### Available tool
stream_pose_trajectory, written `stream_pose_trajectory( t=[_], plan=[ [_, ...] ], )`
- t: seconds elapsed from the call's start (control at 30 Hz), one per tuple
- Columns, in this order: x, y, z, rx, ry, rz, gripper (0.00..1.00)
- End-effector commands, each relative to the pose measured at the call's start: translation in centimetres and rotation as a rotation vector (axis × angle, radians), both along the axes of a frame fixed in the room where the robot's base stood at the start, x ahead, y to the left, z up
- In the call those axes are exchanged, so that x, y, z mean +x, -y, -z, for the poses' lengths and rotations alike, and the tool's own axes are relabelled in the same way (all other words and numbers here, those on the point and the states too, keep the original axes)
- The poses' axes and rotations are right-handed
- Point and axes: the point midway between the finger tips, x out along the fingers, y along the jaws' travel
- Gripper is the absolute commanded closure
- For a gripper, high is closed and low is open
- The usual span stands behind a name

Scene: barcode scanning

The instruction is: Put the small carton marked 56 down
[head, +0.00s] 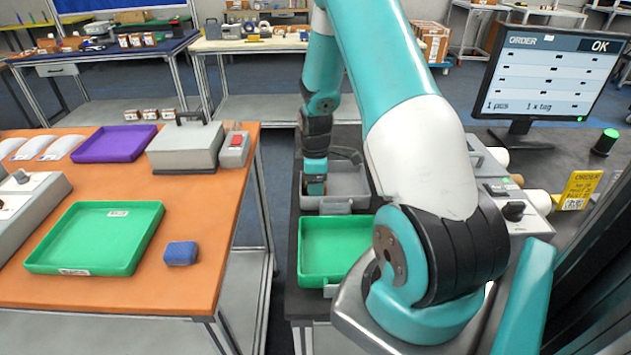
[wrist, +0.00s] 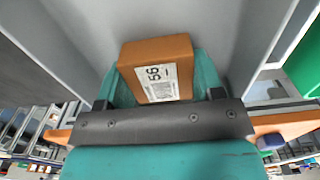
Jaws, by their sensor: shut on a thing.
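The small carton marked 56 (wrist: 181,51) is a brown box with a white label. In the wrist view it sits between the fingers of my gripper (wrist: 158,80), which is shut on it. Grey walls surround it there, and I cannot tell whether its underside touches a floor. In the head view my gripper (head: 315,187) points down inside the grey tray (head: 345,203) on the dark bench.
A green tray (head: 325,262) stands in front of the grey tray, partly behind my arm. The monitor (head: 551,72) reads OK. On the orange table are a green tray (head: 100,232), a purple tray (head: 114,144), a blue block (head: 181,253) and a grey device (head: 184,150).

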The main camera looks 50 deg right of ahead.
Motion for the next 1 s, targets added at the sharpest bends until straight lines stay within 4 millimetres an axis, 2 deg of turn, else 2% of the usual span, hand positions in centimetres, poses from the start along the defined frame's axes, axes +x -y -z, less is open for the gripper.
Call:
stream_pose_trajectory(
  t=[0.03, 0.1, 0.13, 0.37, 0.53, 1.0],
  plan=[
    [0.0, 0.0, 0.1, 0.000, 0.000, 0.000, 0.34],
    [0.0, 0.0, 0.1, 0.000, 0.000, 0.000, 0.18],
    [0.0, 0.0, 0.1, 0.000, 0.000, 0.000, 0.13],
    [0.0, 0.0, 0.0, 0.000, 0.000, 0.000, 0.13],
    [0.1, 0.0, -1.0, -0.001, 0.002, 0.000, 0.13],
    [0.0, 0.0, -10.4, -0.002, 0.003, 0.000, 0.13]
  ],
)
